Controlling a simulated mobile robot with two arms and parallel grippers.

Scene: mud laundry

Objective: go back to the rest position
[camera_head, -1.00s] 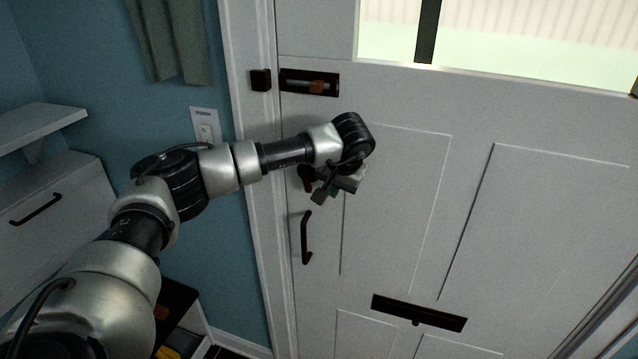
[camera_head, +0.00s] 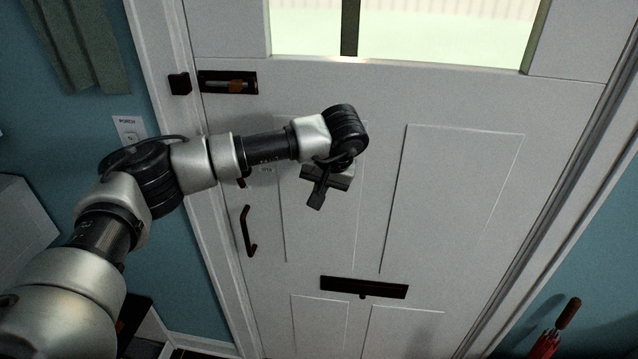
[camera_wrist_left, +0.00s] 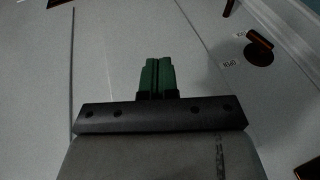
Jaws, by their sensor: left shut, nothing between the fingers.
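My left gripper (camera_head: 315,202) is in front of the white door (camera_head: 455,200), to the right of the dark pull handle (camera_head: 248,232). Its fingers point down and it holds nothing. In the left wrist view its two green fingertips (camera_wrist_left: 157,62) are pressed together, with the pale door behind them. A dark round turn-piece with small labels (camera_wrist_left: 258,50) shows at the upper right of that view, apart from the fingers. In the head view my left forearm mostly hides this part of the door. My right gripper is not in view.
The door has a dark bolt (camera_head: 228,83) at upper left and a letter slot (camera_head: 364,288) low down. A red umbrella with a wooden handle (camera_head: 567,314) stands at lower right.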

